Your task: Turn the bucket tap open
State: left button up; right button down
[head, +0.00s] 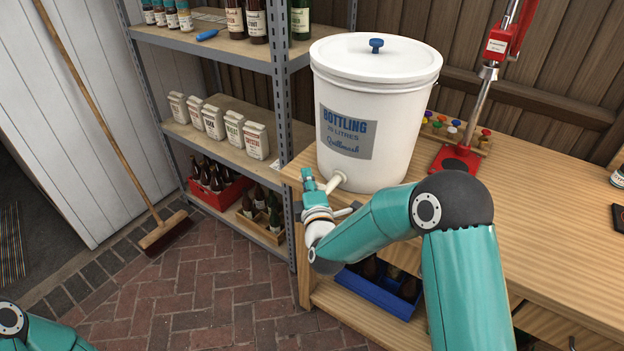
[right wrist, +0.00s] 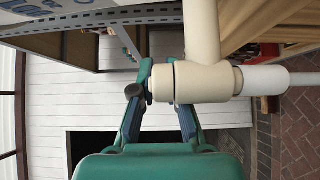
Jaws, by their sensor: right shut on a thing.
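The white bottling bucket (head: 372,130) stands upright on the wooden bench, with its lid on. Its cream tap (head: 338,179) sticks out low on the bucket's front left side. My right gripper (head: 309,184) is at the outer end of the tap. In the right wrist view the tap body (right wrist: 204,82) lies across the picture, and a dark round-ended lever (right wrist: 136,90) is by the left finger. The right gripper (right wrist: 160,95) is shut on the tap's lever there, though the tap body hides part of the grip. My left gripper is out of view.
A metal shelf (head: 281,150) with bottles and packets stands left of the bench. A red capper (head: 456,158) stands right of the bucket, near coloured caps (head: 455,131). A blue crate (head: 375,292) of bottles sits under the bench (head: 540,230). A broom (head: 165,230) leans at left.

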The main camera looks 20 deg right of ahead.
jog(key=shift+s+a+f+n+y+b, duration=0.1)
jog(key=shift+a+f+n+y+b, duration=0.2)
jog(key=shift+y+b, duration=0.2)
jog(key=shift+s+a+r+n+g+y+b, duration=0.1)
jog(key=shift+s+a+n+g+y+b, duration=0.45)
jog(key=shift+n+y+b, duration=1.45)
jog(key=shift+s+f+n+g+y+b, duration=0.1)
jog(key=shift+s+n+g+y+b, duration=0.8)
jog(key=shift+y, duration=1.9)
jog(key=shift+s+a+r+n+g+y+b, duration=0.1)
jog(key=shift+s+a+n+g+y+b, duration=0.2)
jog(key=shift+n+g+y+b, duration=1.6)
jog(key=shift+n+t+y+p, duration=0.3)
jog(key=shift+t+y, duration=0.2)
jog(key=shift+t, duration=0.05)
jog(key=c, duration=1.2)
grip_release()
jog(key=shift+o, duration=0.2)
jog(key=shift+r, duration=0.1)
jog(key=shift+d, duration=0.1)
